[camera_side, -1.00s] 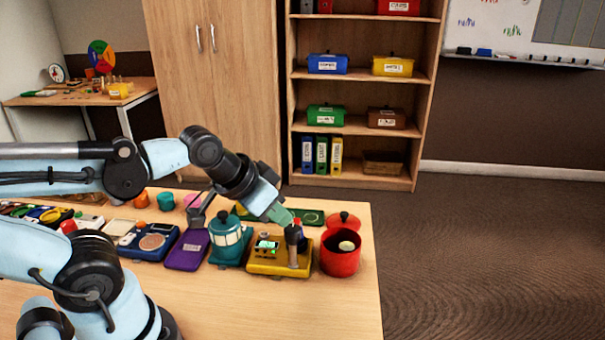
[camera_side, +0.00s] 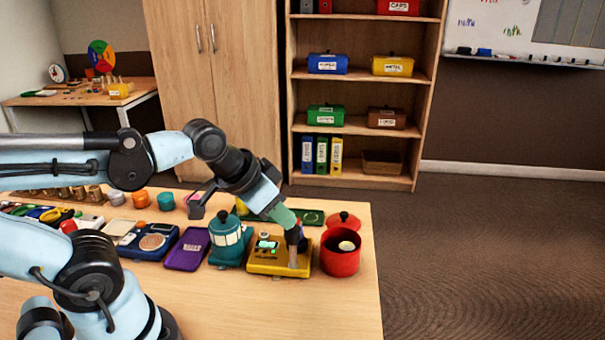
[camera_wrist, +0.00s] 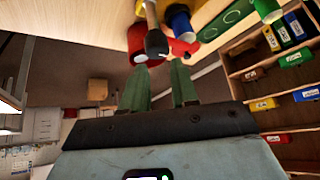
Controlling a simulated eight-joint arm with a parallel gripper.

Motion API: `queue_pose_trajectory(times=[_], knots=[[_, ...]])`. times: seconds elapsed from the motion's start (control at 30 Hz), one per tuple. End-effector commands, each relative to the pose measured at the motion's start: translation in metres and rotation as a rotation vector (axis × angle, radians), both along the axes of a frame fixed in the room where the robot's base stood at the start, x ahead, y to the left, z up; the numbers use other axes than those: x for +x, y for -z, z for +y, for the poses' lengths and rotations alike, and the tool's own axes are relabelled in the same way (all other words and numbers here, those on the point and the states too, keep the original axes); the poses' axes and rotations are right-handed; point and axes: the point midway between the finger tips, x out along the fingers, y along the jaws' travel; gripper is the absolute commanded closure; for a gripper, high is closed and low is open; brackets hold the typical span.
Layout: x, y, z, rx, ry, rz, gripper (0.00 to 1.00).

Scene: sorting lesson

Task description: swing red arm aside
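A red round pot (camera_side: 340,262) with a pale round piece in its opening stands at the table's right end. A red rounded piece (camera_side: 343,219) shows at its back; I cannot tell whether this is the red arm. In the wrist view, a red piece (camera_wrist: 182,47) sticks out beside the red pot (camera_wrist: 133,40), partly behind a black-tipped post (camera_wrist: 155,42). My gripper (camera_side: 298,241) is over the yellow device (camera_side: 265,263), just left of the pot, and hides part of the post. Its green fingers (camera_wrist: 159,88) are apart, with no object seen between them.
A teal lantern-like object (camera_side: 227,240) and a purple tray (camera_side: 187,249) stand left of the yellow device. A blue cylinder (camera_wrist: 180,22) is close to the post. The table's right edge is just beyond the red pot. Bare table (camera_side: 270,305) lies in front.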

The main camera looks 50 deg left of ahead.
Motion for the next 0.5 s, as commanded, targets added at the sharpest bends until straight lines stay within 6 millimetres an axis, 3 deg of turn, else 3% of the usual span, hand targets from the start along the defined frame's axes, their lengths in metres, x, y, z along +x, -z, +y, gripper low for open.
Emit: queue_pose_trajectory(times=[0.03,0.2,0.5], knots=[[0.003,-0.005,0.000,0.034,0.053,0.026,0.63],[0.011,-0.025,-0.001,0.201,0.366,0.165,0.40],[0.024,-0.061,-0.001,0.400,1.034,0.393,0.40]])
